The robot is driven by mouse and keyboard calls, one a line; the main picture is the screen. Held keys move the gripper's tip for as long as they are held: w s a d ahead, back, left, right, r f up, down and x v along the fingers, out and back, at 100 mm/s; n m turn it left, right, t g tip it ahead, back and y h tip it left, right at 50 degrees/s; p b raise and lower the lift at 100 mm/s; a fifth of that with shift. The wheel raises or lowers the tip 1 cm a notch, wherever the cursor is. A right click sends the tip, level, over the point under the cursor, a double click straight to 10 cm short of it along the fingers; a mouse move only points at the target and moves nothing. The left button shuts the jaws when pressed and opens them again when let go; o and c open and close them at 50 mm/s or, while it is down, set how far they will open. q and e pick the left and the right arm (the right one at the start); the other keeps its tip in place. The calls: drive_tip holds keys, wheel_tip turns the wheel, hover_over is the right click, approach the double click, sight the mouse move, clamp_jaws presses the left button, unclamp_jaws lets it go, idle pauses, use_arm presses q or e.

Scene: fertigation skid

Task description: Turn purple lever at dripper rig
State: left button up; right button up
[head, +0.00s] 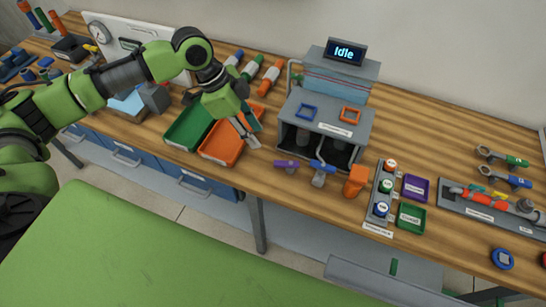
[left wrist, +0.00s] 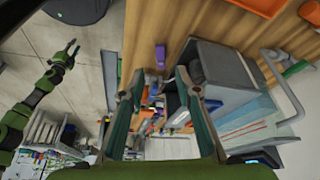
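The dripper rig (head: 335,85) is a grey box with a display reading "Idle". Along its front edge sit a purple lever (head: 287,164), a blue lever (head: 321,170) and an orange lever (head: 356,181). My left gripper (head: 250,137) hangs over the orange tray, left of the rig and apart from the purple lever. In the left wrist view the left gripper (left wrist: 160,92) has its fingers spread with nothing held, and the purple lever (left wrist: 160,55) shows beyond the gap between them. My right gripper (left wrist: 74,47) is small at the upper left there; its fingers are too small to judge.
A green tray (head: 178,143) and an orange tray (head: 211,157) lie left of the rig. Right of the levers are a grey button strip (head: 375,222), a purple tray (head: 426,188) and a green tray (head: 420,228). Bare wood (head: 420,115) lies behind them.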

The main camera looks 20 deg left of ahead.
sight(275, 163)
use_arm(q)
drive_tip(key=p+x, duration=0.2)
drive_tip(key=x, duration=0.9)
drive_tip(key=shift+f+p, duration=0.1)
drive_tip(key=shift+p, duration=0.25)
drive_tip(key=shift+x, duration=0.75)
drive_tip(key=shift+a, duration=0.1)
clamp_jaws()
